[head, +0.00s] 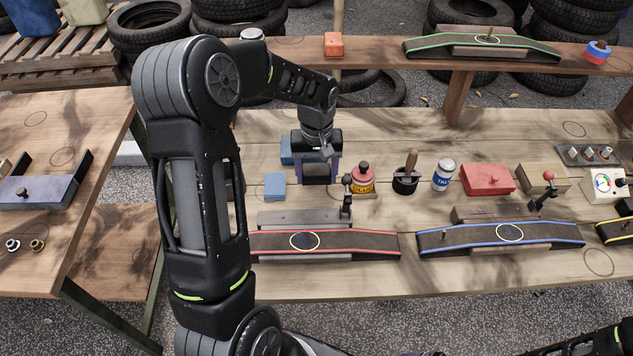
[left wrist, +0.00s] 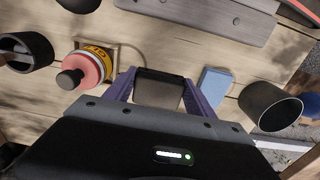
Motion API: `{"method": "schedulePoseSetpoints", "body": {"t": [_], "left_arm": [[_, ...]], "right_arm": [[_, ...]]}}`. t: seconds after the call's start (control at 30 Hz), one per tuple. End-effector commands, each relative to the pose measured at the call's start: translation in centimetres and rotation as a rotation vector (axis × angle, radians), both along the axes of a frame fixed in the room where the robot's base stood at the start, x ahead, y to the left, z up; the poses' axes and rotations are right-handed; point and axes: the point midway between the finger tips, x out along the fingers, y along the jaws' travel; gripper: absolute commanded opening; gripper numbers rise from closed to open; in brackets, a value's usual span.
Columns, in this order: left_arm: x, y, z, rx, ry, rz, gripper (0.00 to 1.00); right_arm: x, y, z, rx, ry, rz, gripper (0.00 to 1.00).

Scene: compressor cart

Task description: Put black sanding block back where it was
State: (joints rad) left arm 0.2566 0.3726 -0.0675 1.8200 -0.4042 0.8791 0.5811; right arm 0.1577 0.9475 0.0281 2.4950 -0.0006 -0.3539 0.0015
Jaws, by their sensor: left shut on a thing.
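My left gripper (head: 319,180) reaches over the middle of the long wooden bench, pointing down. Its purple fingers are shut on the black sanding block (left wrist: 158,88), which shows between them in the left wrist view. In the head view the block is a dark shape between the fingers, partly hidden by them. I cannot tell whether the block touches the bench. A thin rounded outline (left wrist: 139,47) on the wood lies between the gripper and the red-and-yellow bottle (left wrist: 88,62).
A blue block (head: 275,186) lies just left of the gripper. The bottle also stands close by on the right in the head view (head: 363,180), then a black pot (head: 405,182) with a brush. The red-edged ramp (head: 365,243) lies in front. A dark cup (left wrist: 270,107) stands beyond the blue block.

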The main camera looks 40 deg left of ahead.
Motion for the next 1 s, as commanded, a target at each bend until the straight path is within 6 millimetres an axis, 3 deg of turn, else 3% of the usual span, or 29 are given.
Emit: {"method": "schedulePoseSetpoints", "body": {"t": [0.3, 0.67, 0.7, 1.0], "left_arm": [[-0.1, 0.0, -3.5, -0.001, 0.003, 0.0, 0.31], [0.0, 0.0, -4.0, -0.001, 0.001, 0.0, 0.31], [0.0, 0.0, -4.0, -0.001, 0.001, 0.0, 0.64], [-0.1, 0.0, -3.9, -0.001, 0.001, 0.0, 0.85]], "right_arm": [[-0.1, 0.0, 0.5, -0.001, 0.001, -0.001, 0.82], [-0.1, 0.0, 0.1, -0.001, 0.001, -0.001, 0.82], [0.0, 0.0, 0.1, -0.001, 0.001, -0.001, 0.82], [0.0, 0.0, 0.2, -0.001, 0.001, -0.001, 0.82]]}}
